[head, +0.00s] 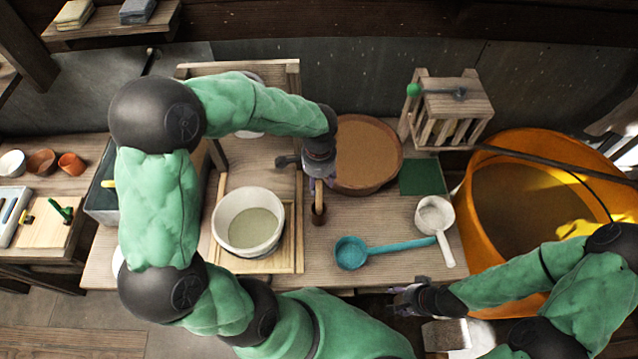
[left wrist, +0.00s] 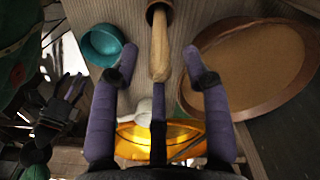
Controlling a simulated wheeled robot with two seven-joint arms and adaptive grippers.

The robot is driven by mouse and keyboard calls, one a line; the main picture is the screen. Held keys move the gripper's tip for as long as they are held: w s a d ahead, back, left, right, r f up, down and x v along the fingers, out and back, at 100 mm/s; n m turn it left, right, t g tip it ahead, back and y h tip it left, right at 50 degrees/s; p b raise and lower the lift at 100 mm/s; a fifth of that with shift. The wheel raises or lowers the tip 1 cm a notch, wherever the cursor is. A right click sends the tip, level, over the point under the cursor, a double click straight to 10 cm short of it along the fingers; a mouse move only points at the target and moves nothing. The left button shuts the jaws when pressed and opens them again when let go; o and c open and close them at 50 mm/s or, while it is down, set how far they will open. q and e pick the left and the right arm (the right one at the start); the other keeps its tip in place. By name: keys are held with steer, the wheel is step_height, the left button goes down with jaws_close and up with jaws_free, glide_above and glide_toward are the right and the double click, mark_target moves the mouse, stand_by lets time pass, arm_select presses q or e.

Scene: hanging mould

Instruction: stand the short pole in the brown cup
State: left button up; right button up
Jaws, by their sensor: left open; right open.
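The short pole (head: 318,194) is a light wooden stick. It stands with its lower end in the small brown cup (head: 319,219) on the wooden table. In the left wrist view the pole (left wrist: 160,45) runs into the cup's mouth (left wrist: 153,12); the end inside the cup is hidden. My left gripper (head: 318,180) is directly above the cup, at the pole's upper part. Its purple fingers (left wrist: 160,68) are open on either side of the pole, with gaps showing. My right gripper (head: 400,298) is open and empty near the table's front edge.
A brown basin (head: 365,123) stands behind the cup. A white tub (head: 219,222) sits to the left on a wooden frame. A teal ladle (head: 350,252) and white ladle (head: 447,249) lie to the right. A big orange tub (head: 463,215) and slatted wooden box (head: 455,105) are further right.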

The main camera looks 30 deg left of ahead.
arm_select(q)
step_height(320, 180, up, 10)
steer(key=shift+f, duration=0.2)
stand_by(1.0)
